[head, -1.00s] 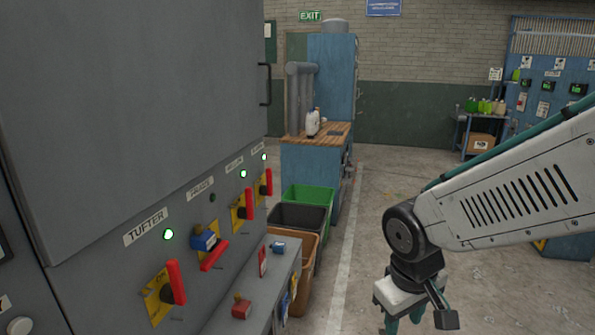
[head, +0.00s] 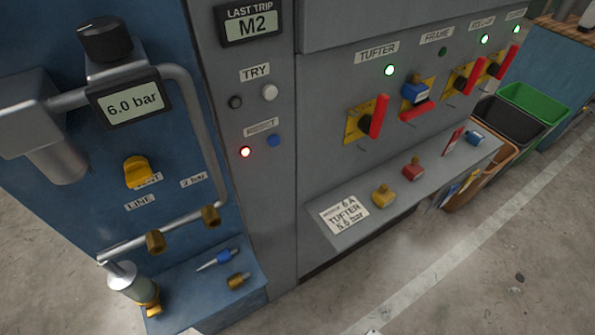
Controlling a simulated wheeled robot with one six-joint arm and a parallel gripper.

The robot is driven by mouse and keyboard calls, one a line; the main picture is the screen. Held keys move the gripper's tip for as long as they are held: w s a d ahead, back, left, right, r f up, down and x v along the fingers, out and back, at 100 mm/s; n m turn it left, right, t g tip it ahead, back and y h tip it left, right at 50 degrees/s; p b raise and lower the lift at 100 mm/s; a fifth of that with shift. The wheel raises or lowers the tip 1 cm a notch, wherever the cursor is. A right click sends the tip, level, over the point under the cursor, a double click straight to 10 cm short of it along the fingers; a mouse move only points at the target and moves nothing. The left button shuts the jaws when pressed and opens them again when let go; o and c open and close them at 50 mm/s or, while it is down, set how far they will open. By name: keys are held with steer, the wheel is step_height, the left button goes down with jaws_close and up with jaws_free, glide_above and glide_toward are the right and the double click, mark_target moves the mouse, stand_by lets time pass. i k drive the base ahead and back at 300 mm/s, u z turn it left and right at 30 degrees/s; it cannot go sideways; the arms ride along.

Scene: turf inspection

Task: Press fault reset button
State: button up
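A blue round button (head: 273,140) sits on the grey panel column, just below a small label (head: 262,127) that appears to read RESET. A red lamp (head: 245,151) glows to its left. Above, under a TRY label (head: 254,73), are a black knob-like button (head: 236,102) and a white button (head: 269,92). A display (head: 251,25) headed LAST TRIP reads M2. My gripper is not in this view, so its distance from the button cannot be told.
The tufter switch (head: 366,118) and several others with red handles are right of the column. A ledge (head: 318,222) below holds padlock-like blocks and a card. A blue panel with pipes and a 6.0 bar gauge (head: 133,102) stands left. The floor (head: 440,280) in front is clear.

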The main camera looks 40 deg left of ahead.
mark_target(273, 140)
steer(key=u, duration=1.85)
